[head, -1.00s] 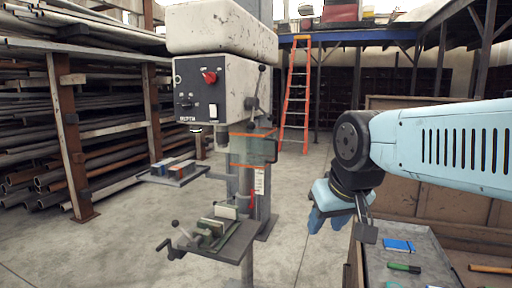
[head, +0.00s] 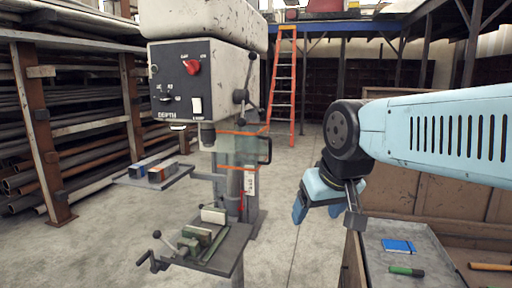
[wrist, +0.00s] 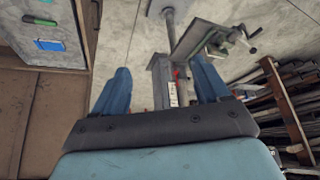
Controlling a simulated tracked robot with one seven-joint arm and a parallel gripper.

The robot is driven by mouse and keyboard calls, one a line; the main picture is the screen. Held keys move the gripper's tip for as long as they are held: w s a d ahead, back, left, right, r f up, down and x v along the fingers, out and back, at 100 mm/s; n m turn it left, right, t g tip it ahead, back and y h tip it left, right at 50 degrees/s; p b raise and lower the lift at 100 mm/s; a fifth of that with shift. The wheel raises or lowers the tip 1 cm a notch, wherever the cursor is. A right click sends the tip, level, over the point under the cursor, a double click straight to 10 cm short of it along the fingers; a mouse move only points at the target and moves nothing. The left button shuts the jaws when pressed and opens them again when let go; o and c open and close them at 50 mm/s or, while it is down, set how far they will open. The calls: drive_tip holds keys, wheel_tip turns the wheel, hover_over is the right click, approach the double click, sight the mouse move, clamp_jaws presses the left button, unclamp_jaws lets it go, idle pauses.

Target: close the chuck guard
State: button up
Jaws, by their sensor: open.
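The chuck guard (head: 240,150) is a clear greenish panel with orange edges and a black handle (head: 266,150) on its right side. It stands out to the right of the chuck (head: 207,136), below the drill press head (head: 205,85). My gripper (head: 318,212) is open and empty, pointing down, to the right of the guard and apart from it. In the wrist view my two blue fingers (wrist: 160,80) are spread with nothing between them. I cannot make out the guard in the wrist view.
The drill table with a vise (head: 205,245) is below the guard. A small side tray (head: 153,175) holds blocks. Pipe racks (head: 60,120) fill the left; an orange ladder (head: 284,85) is behind. Floor between press and bench is clear.

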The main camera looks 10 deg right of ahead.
drive_tip(key=shift+o, duration=1.2)
